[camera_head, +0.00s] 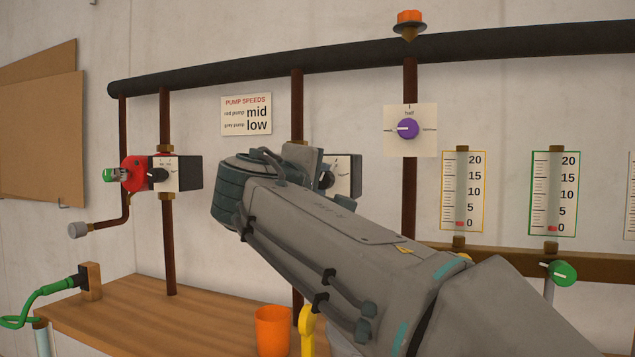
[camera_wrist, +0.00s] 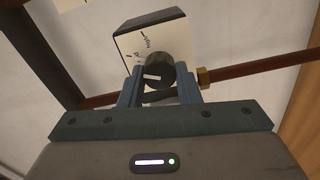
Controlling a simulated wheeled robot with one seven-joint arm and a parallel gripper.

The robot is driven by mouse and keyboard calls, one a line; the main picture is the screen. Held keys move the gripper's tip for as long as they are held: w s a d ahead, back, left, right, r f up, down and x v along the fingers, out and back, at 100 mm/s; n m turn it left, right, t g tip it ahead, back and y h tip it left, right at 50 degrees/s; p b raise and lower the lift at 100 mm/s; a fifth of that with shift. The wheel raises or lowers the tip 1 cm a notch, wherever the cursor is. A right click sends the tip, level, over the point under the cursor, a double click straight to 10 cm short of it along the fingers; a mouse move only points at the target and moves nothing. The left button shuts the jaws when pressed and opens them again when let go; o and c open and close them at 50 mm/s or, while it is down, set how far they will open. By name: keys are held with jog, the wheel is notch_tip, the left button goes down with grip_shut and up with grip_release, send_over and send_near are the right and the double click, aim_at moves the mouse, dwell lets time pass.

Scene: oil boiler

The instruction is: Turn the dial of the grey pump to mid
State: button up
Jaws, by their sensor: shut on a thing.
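The grey pump (camera_head: 350,174) is on a vertical pipe behind my arm in the head view. Its body is mostly hidden; a white face and dark side show. In the wrist view, its white face (camera_wrist: 132,47) carries small markings too blurred to read. Its round black dial (camera_wrist: 158,66) has a white pointer line, directed left in that view. My gripper (camera_wrist: 160,82) is shut on the dial, with one blue-grey finger on each side. In the head view, my gripper (camera_head: 316,172) reaches the pump from the left, and the dial is mostly hidden.
The red pump (camera_head: 134,174) is to the left. A sign (camera_head: 246,114) reads red pump mid, grey pump low. A purple dial (camera_head: 408,129) and two gauges are to the right. An orange cup (camera_head: 272,332) stands on the wooden table (camera_head: 130,313) below my arm.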

jog(key=o, duration=1)
jog(key=p+v, duration=0.2)
jog(key=v, duration=1.2)
jog(key=shift+w, duration=0.1)
